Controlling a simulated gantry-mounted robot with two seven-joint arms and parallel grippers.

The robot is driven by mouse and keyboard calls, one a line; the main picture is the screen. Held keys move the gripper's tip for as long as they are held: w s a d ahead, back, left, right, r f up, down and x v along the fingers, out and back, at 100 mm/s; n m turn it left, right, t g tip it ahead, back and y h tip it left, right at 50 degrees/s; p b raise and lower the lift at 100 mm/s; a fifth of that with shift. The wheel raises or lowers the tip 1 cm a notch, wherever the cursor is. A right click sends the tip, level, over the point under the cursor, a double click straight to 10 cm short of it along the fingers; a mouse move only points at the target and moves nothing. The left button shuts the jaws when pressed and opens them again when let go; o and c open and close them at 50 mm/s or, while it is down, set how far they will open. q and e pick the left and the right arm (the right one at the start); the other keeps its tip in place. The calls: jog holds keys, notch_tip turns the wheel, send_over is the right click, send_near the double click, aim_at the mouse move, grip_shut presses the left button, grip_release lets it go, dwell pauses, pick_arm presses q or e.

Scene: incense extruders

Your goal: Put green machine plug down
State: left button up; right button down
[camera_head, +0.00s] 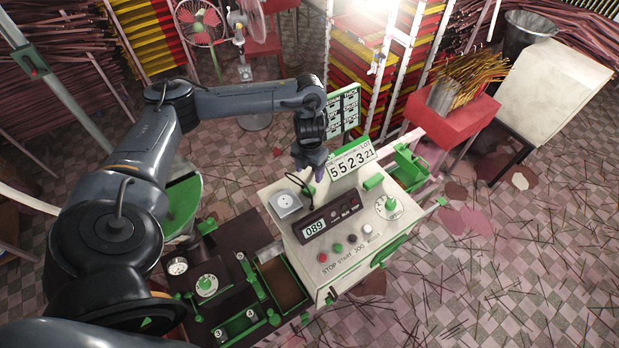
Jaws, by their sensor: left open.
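The extruder machine (335,240) has a cream control top with green parts and stands in the middle of the head view. A grey socket box (285,204) sits at the left of its top, with a thin black cord (302,184) curving up beside it. I cannot clearly make out the plug itself; it may be hidden at the socket or near the gripper. My left gripper (312,170) points down just above the back edge of the top, behind the socket box and left of the number board (351,160). It is open. My right gripper is out of view.
A red stand with incense sticks (452,118) is at the right. A fan (199,24) and racks stand behind. The tiled floor at right is mostly open, with scattered sticks.

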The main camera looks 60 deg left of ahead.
pick_arm(q)
jog(key=shift+r+p, duration=0.6)
jog(key=shift+r, duration=1)
